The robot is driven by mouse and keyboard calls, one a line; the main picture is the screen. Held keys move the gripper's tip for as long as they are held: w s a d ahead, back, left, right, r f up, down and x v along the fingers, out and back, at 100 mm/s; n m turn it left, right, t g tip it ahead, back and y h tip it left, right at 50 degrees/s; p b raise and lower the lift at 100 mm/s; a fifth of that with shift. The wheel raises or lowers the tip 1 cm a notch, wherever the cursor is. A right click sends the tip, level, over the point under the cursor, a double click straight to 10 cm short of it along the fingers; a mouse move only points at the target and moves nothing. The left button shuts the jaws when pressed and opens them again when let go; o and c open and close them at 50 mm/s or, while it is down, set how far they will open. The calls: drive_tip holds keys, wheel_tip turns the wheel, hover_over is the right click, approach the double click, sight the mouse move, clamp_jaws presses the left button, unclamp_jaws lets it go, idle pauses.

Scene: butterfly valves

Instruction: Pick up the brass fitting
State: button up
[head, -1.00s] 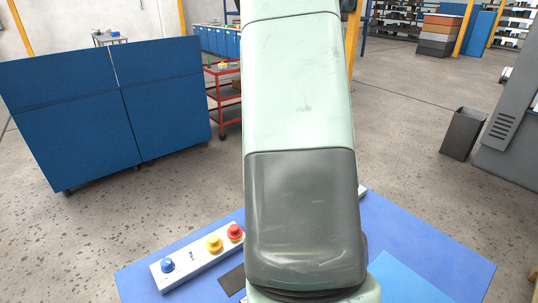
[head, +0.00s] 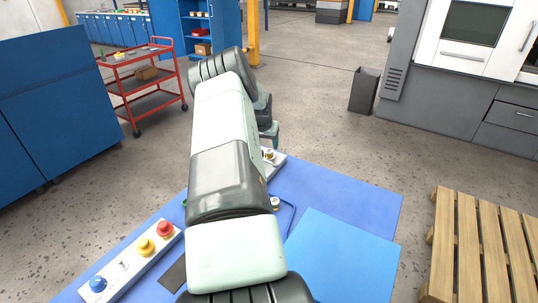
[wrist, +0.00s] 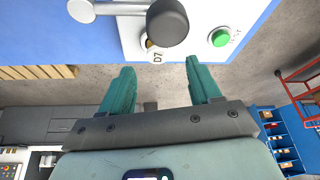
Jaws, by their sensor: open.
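My gripper (wrist: 160,85) shows in the wrist view with its two teal fingers wide apart and nothing between them. A small brass-coloured part (wrist: 148,43) shows on the white panel above the fingers, partly covered by a black knob (wrist: 167,22) on a silver rod. In the head view, a small brassy piece (head: 269,155) is on the far white panel, and another small pale-and-brassy piece (head: 275,203) is beside my arm on the blue surface. I cannot tell which is the brass fitting. My fingers are hidden behind my arm in the head view.
The blue bench (head: 340,190) carries a lighter blue mat (head: 345,260). A white button box (head: 130,262) with blue, yellow and red buttons lies at left. A green button (wrist: 219,38) is on the panel near my fingers. A wooden pallet (head: 482,245) stands at right.

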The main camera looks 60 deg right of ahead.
sight(269, 150)
drive_tip(key=x, duration=0.5)
drive_tip(key=shift+s+d, duration=0.1)
drive_tip(key=shift+c, duration=0.4)
drive_tip(key=shift+r, duration=0.1)
clamp_jaws()
